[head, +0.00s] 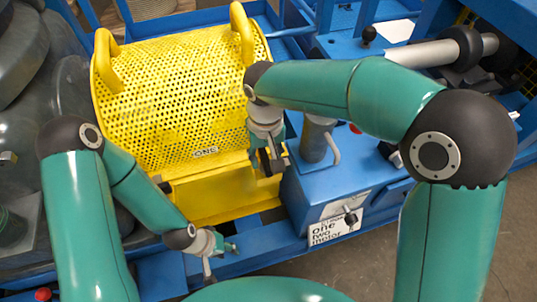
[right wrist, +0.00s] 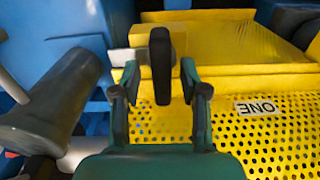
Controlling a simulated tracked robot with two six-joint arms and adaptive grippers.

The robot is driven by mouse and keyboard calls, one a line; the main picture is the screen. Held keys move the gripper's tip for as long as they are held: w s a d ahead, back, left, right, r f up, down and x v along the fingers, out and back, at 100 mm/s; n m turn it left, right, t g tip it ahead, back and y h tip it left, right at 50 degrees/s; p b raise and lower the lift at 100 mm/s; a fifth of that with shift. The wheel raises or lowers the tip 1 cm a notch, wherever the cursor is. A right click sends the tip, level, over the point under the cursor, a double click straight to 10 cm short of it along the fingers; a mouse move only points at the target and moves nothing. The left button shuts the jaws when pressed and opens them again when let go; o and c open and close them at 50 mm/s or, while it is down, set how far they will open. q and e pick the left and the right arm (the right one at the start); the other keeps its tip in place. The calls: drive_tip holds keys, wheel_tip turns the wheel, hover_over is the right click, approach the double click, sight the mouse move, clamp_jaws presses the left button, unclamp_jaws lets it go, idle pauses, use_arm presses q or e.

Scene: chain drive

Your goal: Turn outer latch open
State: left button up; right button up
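The yellow perforated guard (head: 175,105) is labelled ONE and sits over the drive with its lower flap down. The outer latch, a black elongated handle (right wrist: 161,66), is at the guard's edge beside a pale metal plate in the right wrist view. My right gripper (right wrist: 160,80) is open, with one finger on each side of the latch and visible gaps to both. In the head view my right gripper (head: 272,165) hides most of the latch. My left gripper (head: 228,247) is low, in front of the guard near the blue frame; its opening is too small to tell.
A blue motor housing (head: 325,188) with a grey cylinder (head: 314,140) and a pale handle stands right of the guard. A small black knob (head: 350,217) is on its front. Two yellow handles rise from the guard. A second dark latch (head: 165,187) shows beside my left arm.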

sight(265, 156)
drive_tip(key=shift+s, duration=0.1)
drive_tip(key=shift+r, duration=0.1)
wheel_tip(265, 156, up, 12)
idle(0.5)
drive_tip(key=shift+f, duration=0.2)
